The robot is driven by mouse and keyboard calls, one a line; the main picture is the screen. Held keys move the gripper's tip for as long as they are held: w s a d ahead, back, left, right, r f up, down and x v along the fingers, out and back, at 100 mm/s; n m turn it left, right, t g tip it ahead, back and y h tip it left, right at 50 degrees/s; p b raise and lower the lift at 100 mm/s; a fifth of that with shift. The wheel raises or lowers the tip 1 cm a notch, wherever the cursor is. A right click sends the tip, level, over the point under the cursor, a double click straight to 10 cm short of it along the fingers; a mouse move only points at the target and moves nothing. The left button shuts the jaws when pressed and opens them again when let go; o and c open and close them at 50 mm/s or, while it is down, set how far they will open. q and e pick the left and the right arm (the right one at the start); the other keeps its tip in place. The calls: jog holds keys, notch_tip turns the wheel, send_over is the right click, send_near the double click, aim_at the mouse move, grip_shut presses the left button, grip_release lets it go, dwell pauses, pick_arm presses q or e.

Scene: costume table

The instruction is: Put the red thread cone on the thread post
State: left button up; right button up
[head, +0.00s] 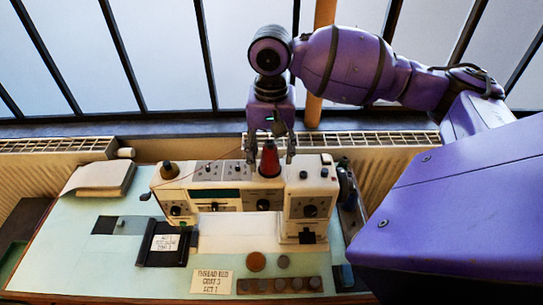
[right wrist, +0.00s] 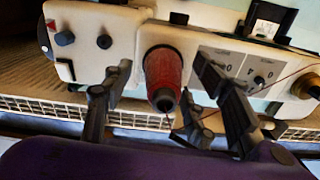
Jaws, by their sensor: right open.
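The red thread cone (head: 269,160) stands upright on top of the white sewing machine (head: 184,188). It also shows in the right wrist view (right wrist: 163,68), its dark tip toward the camera. My right gripper (head: 270,154) points down over the cone, with one finger on each side. In the right wrist view my right gripper (right wrist: 163,80) is open, with a visible gap between each finger and the cone. No thread post shows clearly; whether one is under the cone is hidden. My left gripper is not in view.
A dark spool or knob (head: 169,170) sits on the machine's left top, and a thin red thread runs from near it toward the cone. A note card (head: 211,281) and a row of round discs (head: 279,285) lie in front. Radiators (head: 390,160) and a window stand behind.

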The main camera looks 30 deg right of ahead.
notch_tip(320, 180, up, 10)
jog(key=shift+r, duration=0.25)
dwell(0.5)
